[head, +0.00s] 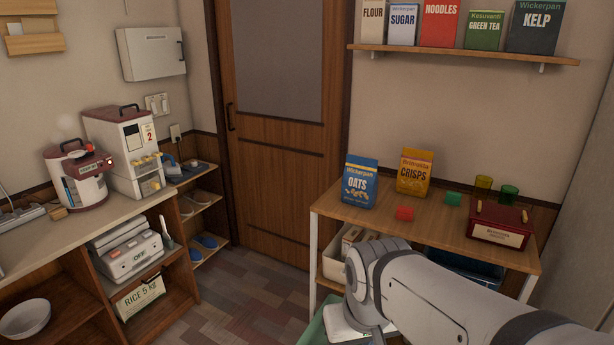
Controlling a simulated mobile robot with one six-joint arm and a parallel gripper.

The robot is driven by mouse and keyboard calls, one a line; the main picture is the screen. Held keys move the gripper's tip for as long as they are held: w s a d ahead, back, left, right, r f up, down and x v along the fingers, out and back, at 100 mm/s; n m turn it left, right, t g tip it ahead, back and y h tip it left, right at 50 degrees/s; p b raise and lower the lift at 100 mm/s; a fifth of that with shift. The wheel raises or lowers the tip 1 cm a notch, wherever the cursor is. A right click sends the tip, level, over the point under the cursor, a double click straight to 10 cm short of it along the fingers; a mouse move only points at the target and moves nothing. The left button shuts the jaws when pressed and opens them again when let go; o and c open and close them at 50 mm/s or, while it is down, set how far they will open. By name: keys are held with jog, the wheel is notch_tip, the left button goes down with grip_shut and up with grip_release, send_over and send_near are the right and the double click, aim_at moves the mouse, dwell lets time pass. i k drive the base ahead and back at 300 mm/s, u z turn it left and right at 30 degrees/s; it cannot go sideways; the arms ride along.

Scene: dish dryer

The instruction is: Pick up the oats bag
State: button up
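The oats bag (360,184) is blue with a white "OATS" label. It stands upright at the left end of the wooden table (330,210) on the right side of the head view. A yellow crisps bag (414,173) stands to its right and a little behind, apart from it. My arm comes in from the lower right, in front of and below the table top. My gripper's fingers do not show clearly, so I cannot tell whether it is open or shut. Nothing touches the oats bag.
A wall shelf (460,53) with several packages hangs above. A counter (75,223) with appliances stands left. Floor before the door (276,130) is clear.

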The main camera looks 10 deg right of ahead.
aim_at(359, 179)
jog(key=z, duration=0.2)
jog(key=i, duration=1.2)
jog(key=z, duration=0.75)
jog(key=k, duration=0.75)
jog(key=z, duration=0.15)
jog(key=i, duration=0.8)
jog(key=u, duration=0.15)
